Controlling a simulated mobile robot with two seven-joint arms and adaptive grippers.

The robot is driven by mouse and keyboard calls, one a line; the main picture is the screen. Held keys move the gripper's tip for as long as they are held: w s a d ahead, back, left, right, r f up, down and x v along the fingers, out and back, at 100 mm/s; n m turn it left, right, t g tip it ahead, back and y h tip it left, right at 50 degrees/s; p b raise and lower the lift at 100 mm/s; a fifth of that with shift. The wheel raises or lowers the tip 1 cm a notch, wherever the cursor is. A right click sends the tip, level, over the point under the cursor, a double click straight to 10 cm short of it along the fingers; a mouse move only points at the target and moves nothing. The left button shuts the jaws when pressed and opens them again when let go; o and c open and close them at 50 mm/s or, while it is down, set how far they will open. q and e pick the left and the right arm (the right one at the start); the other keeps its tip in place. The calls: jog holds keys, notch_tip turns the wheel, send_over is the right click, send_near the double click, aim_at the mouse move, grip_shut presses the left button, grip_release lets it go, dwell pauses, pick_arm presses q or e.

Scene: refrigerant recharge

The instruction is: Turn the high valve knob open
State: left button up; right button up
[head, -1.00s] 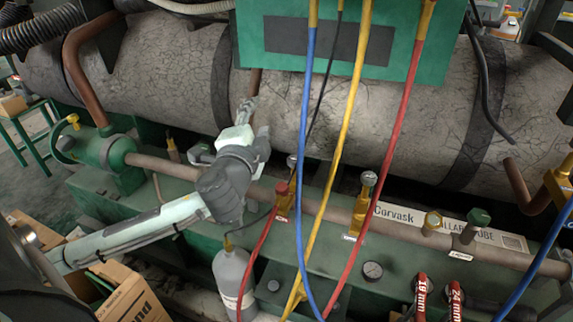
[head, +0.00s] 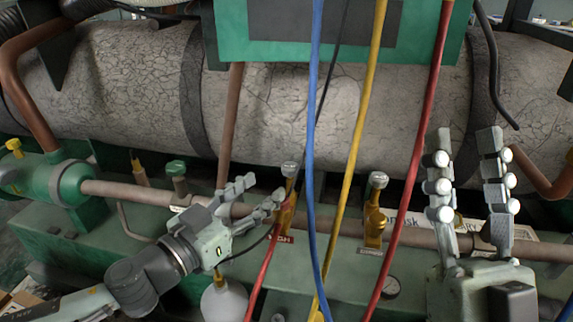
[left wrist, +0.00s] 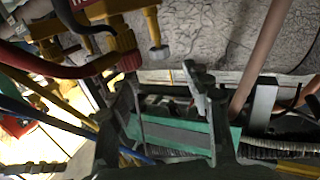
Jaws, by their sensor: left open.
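The high valve (head: 285,212) is a brass fitting with a silver knob (head: 290,169) on top and a red label reading HIGH. It stands on the brown pipe, with a red hose at its side. My left gripper (head: 262,195) is open, its fingers pointing right toward the valve just below and left of the knob. I cannot tell whether they touch it. In the left wrist view a silver knob (left wrist: 158,53) and a red fitting (left wrist: 124,52) show near the fingers. My right gripper (head: 466,150) is open and empty, fingers up, at the right.
A second brass valve (head: 374,222) with a silver knob stands to the right. Blue (head: 312,120), yellow (head: 358,130) and red (head: 424,130) hoses hang in front of the pipe. A large cracked grey cylinder (head: 270,110) lies behind. A grey bottle (head: 224,302) stands below my left gripper.

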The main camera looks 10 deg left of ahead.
aim_at(285, 170)
pick_arm(q)
jog(key=p+x, duration=0.1)
jog(key=x, duration=0.7)
jog(key=shift+x, duration=0.9)
jog(key=shift+f, duration=0.1)
pick_arm(e)
jog(key=w+f+g, duration=0.1)
jog(key=w+a+f+g, duration=0.1)
jog(key=shift+w+a+f+g, duration=0.2)
jog(key=shift+a+f+g, duration=0.05)
jog(key=shift+g, duration=0.05)
pick_arm(q)
grip_shut()
